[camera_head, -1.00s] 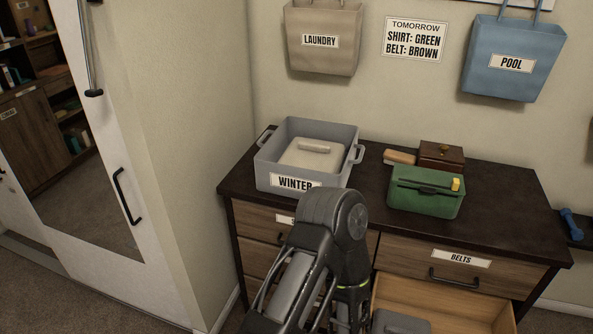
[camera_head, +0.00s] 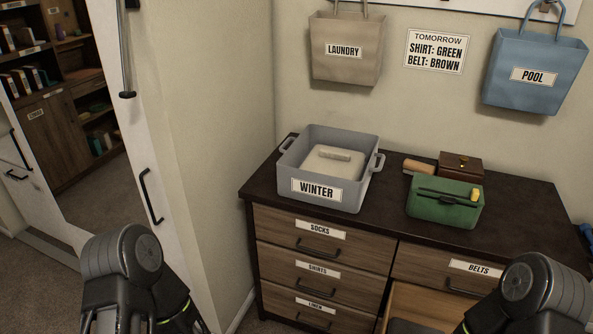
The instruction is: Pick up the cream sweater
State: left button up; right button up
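A cream folded item (camera_head: 335,166), which looks like the sweater with a rolled part on top, lies inside the grey bin (camera_head: 316,211) labelled WINTER. The bin stands on the left part of the dresser top, and its walls hide the item's lower part. One of my arms shows at the bottom left and another at the bottom right, both apart from the bin. Neither gripper's fingers show; they are outside the picture.
A green box (camera_head: 444,206) with a yellow piece, a brown wooden box (camera_head: 461,165) and a tan object (camera_head: 418,167) stand right of the bin on the dark dresser top (camera_head: 520,210). The drawer (camera_head: 418,308) below the BELTS drawer is open. LAUNDRY (camera_head: 347,70) and POOL (camera_head: 535,95) bags hang above.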

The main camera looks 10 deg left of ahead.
aim_at(340, 162)
jog(key=i+j, duration=0.25)
jog(key=j, duration=0.15)
jog(key=i+j, duration=0.2)
jog(key=j, duration=0.2)
jog(key=i+j, duration=0.25)
jog(key=j, duration=0.15)
jog(key=z, duration=1.45)
